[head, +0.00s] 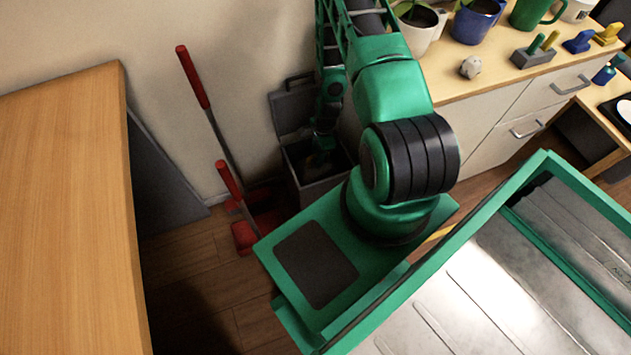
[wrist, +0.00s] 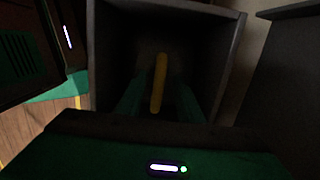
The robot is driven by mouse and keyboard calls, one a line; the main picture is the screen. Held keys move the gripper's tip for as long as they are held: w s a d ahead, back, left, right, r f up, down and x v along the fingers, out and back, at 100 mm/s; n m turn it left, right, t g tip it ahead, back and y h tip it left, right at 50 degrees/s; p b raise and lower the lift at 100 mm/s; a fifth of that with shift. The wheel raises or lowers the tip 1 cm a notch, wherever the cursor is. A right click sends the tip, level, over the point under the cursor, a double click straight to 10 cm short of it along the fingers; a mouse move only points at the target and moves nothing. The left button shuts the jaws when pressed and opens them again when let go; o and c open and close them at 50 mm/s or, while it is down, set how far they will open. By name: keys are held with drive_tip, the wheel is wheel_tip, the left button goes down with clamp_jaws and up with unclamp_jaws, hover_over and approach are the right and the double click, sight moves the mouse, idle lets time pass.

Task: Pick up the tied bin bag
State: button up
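The tied bin bag cannot be made out clearly; the inside of the bin is very dark. A narrow yellow strip (wrist: 159,82), perhaps the bag's tie, stands out in the wrist view. The dark grey bin (head: 318,194) stands on the floor against the wall with its lid (head: 291,107) raised; its wall also shows in the wrist view (wrist: 226,55). My gripper (head: 323,146) points down at the bin's opening. In the wrist view its two green fingers (wrist: 160,95) are apart, one on each side of the yellow strip, with dark gaps between.
A red-handled broom (head: 192,77) and a second red-handled tool (head: 228,180) lean left of the bin. A wooden-topped cabinet (head: 480,55) with pots stands to the right. A wooden surface (head: 65,200) fills the left.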

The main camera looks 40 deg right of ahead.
drive_tip(key=shift+c, duration=0.2)
clamp_jaws()
idle(1.1)
